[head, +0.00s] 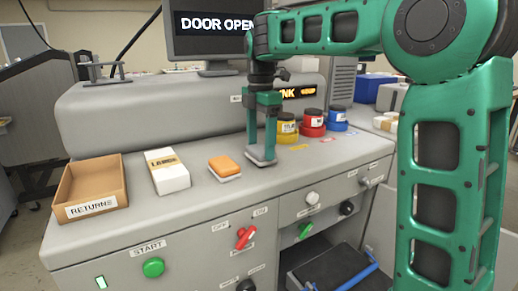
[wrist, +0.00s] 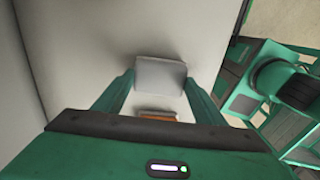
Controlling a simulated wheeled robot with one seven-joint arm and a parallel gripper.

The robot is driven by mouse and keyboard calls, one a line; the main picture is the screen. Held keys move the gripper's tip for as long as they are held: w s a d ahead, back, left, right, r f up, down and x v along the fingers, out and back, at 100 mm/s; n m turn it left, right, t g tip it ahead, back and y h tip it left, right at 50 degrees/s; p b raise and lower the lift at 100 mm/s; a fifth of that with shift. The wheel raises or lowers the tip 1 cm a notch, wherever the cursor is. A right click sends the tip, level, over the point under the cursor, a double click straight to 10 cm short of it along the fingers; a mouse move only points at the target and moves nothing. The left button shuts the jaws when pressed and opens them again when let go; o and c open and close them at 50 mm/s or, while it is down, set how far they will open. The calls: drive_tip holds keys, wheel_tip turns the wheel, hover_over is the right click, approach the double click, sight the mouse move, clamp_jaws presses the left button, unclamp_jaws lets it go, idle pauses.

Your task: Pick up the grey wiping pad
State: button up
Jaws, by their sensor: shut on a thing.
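The grey wiping pad (head: 258,161) is at the front of the machine's top, below my gripper (head: 264,148). The gripper points straight down and is shut on the pad. In the wrist view the grey pad (wrist: 160,73) lies between the ends of the two green fingers. Whether the pad touches the surface or hangs just above it, I cannot tell. An orange pad with a pale base (head: 225,167) lies just to the left, and its orange edge also shows in the wrist view (wrist: 158,117).
A white labelled pack (head: 170,178) and a cardboard RETURNS tray (head: 91,190) stand further left. Yellow (head: 287,127), red (head: 312,124) and blue (head: 337,119) pots stand to the right. The front panel has a green START button (head: 153,267) and a red switch (head: 244,238). The monitor (head: 213,30) reads DOOR OPEN.

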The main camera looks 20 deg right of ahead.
sight(258, 149)
drive_tip(key=r, duration=0.3)
drive_tip(key=shift+s+a+r, duration=0.15)
drive_tip(key=shift+a+r, duration=0.25)
drive_tip(key=s+a+r, duration=0.5)
drive_tip(key=a+r, duration=0.1)
drive_tip(key=a, duration=0.3)
drive_tip(key=shift+s+r, duration=0.2)
drive_tip(key=shift+s, duration=0.1)
drive_tip(key=shift+a, duration=0.1)
drive_tip(key=shift+o, duration=1)
drive_tip(key=shift+s, duration=0.1)
